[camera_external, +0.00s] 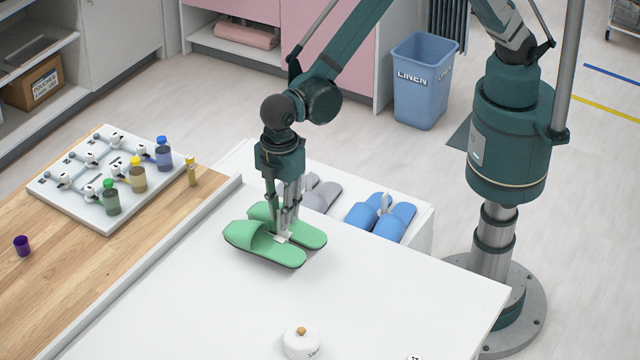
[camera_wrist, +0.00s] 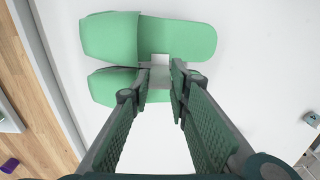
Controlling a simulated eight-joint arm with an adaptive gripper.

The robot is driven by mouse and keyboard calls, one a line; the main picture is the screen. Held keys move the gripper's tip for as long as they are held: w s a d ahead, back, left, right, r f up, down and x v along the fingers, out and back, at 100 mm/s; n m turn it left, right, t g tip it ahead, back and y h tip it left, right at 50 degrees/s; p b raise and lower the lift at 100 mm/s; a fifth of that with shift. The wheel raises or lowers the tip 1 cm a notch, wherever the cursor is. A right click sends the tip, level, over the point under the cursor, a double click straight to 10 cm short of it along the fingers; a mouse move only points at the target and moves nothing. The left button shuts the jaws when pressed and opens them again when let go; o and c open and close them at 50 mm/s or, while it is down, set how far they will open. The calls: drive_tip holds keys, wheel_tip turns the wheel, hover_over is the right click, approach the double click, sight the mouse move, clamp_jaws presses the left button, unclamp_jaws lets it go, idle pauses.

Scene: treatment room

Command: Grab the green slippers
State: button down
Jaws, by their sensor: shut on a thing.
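The pair of green slippers (camera_external: 262,246) lies side by side on the white tabletop, toes to the left. In the wrist view the pair (camera_wrist: 112,38) shows from above, with a light grey-white piece (camera_wrist: 159,60) between the two slippers. My gripper (camera_external: 284,228) points straight down over the pair. In the wrist view its fingertips (camera_wrist: 160,78) are on either side of the light piece that joins the slippers, shut on it. The fingers hide part of the nearer slipper. The soles appear to be on or very close to the tabletop.
Grey slippers (camera_external: 322,195) and blue slippers (camera_external: 361,214) sit on a lower white surface behind. A white board with bottles (camera_external: 75,198) and a purple cup (camera_external: 21,245) are on the wooden top at left. A white lidded jar (camera_external: 301,345) stands near the front.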

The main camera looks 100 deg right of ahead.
drive_tip(key=shift+r, duration=2.85)
